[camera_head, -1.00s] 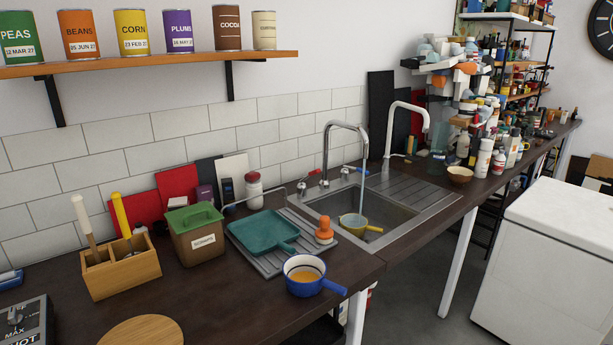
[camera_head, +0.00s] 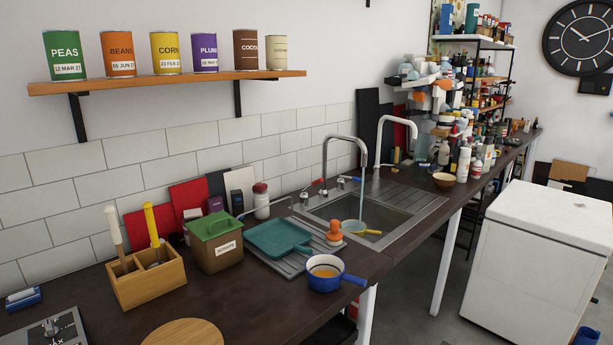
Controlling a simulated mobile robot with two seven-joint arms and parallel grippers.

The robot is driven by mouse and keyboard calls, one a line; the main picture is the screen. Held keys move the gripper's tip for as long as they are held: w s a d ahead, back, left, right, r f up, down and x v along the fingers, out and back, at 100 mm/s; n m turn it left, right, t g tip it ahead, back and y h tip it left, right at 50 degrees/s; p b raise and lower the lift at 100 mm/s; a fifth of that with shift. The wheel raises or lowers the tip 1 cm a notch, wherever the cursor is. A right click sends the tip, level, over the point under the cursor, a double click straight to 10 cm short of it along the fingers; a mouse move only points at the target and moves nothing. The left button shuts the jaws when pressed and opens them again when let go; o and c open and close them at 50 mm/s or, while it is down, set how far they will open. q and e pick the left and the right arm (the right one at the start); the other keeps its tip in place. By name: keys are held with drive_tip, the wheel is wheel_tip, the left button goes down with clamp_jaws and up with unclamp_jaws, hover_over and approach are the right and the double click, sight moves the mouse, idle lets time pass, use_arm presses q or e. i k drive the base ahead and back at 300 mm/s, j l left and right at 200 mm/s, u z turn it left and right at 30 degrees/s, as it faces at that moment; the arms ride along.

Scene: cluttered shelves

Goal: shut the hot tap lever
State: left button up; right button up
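A chrome tap (camera_head: 326,155) with a tall curved spout stands at the back of the steel sink (camera_head: 398,222). A lever with a small red mark (camera_head: 316,182) is at the left of its base, likely the hot one. A lever with a blue end (camera_head: 357,180) is at the right. The exact lever angles are too small to tell. A bluish stream of water (camera_head: 362,190) falls from the spout into the sink, by a yellow-handled pan (camera_head: 368,232). Neither of my grippers is in view.
A second, pale tap (camera_head: 379,145) stands behind to the right. On the near counter are a teal dustpan (camera_head: 277,238), an orange-topped object (camera_head: 334,231), a blue pan (camera_head: 324,273), a green-lidded scraps bin (camera_head: 214,244) and a wooden utensil box (camera_head: 147,284). A white chest (camera_head: 540,255) stands right.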

sight(317, 181)
drive_tip(key=l+u, duration=0.1)
drive_tip(key=u, duration=0.35)
drive_tip(key=i+l+u, duration=0.1)
drive_tip(key=u, duration=0.35)
drive_tip(key=l+u, duration=0.15)
drive_tip(key=u, duration=0.25)
drive_tip(key=l+u, duration=0.4)
drive_tip(key=k+l+u, duration=0.2)
drive_tip(key=l+u, duration=0.15)
drive_tip(key=l, duration=0.25)
drive_tip(key=k+l+u, duration=0.15)
drive_tip(key=l, duration=0.2)
drive_tip(key=k+l+u, duration=0.1)
drive_tip(key=l, duration=0.25)
drive_tip(key=k+l+u, duration=0.15)
drive_tip(key=l, duration=0.2)
drive_tip(key=k+l, duration=0.15)
drive_tip(key=l, duration=0.2)
drive_tip(key=k+l, duration=0.15)
drive_tip(key=l, duration=0.15)
drive_tip(key=k+l, duration=0.15)
drive_tip(key=l, duration=0.2)
